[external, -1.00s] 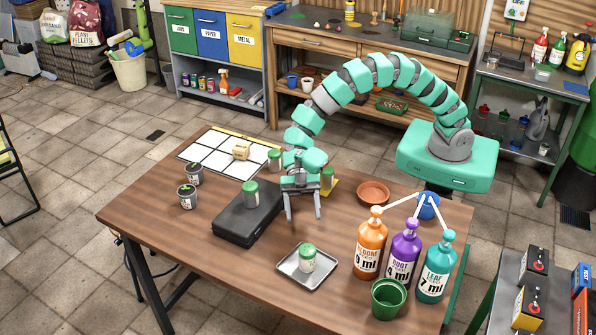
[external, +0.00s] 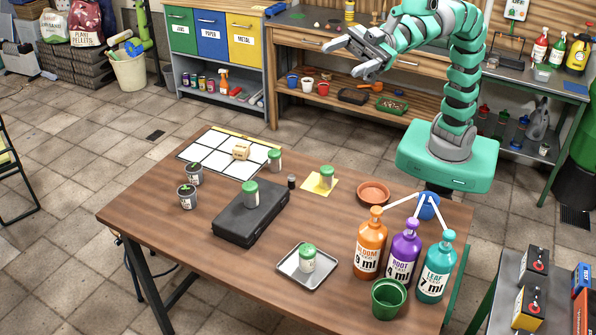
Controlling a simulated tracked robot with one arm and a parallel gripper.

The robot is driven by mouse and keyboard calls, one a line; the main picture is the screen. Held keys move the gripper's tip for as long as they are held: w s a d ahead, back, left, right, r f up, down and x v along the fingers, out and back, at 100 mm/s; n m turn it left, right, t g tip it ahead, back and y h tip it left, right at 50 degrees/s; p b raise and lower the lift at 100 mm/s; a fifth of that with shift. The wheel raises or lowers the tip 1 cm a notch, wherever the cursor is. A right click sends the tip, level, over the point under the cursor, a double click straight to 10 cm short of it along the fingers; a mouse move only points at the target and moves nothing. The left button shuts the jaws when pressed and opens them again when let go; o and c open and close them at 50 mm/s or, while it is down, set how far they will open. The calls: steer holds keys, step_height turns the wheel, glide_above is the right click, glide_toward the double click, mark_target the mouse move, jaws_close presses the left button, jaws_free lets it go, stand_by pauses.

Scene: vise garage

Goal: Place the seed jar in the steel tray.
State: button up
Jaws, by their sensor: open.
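A green-lidded seed jar (external: 307,258) stands upright in the steel tray (external: 291,276) on the table. Similar green-lidded jars stand on the black case (external: 265,216), on a yellow note and at the edge of the white grid sheet; the jar on the case (external: 250,193) and the jar on the note (external: 327,177) are upright. The jar by the grid sheet (external: 274,160) is upright too. My gripper (external: 343,58) is open and empty, raised high beyond the table's far side, well away from the tray and jars.
Orange, purple (external: 403,257) and teal bottles stand right of the tray with a green pot (external: 388,298) in front. Two small pots (external: 187,196) stand at left. The front left tabletop is clear.

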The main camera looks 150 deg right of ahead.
steer(key=s+a+r+g+y, duration=0.1)
steer(key=s+a+r+y, duration=0.1)
steer(key=s+a, duration=0.8)
steer(key=s+a+r+m+g+y, duration=0.1)
steer(key=s+a+r, duration=0.3)
steer(key=s+a, duration=0.6)
steer(key=shift+s+y, duration=0.45)
steer(key=shift+y, duration=0.45)
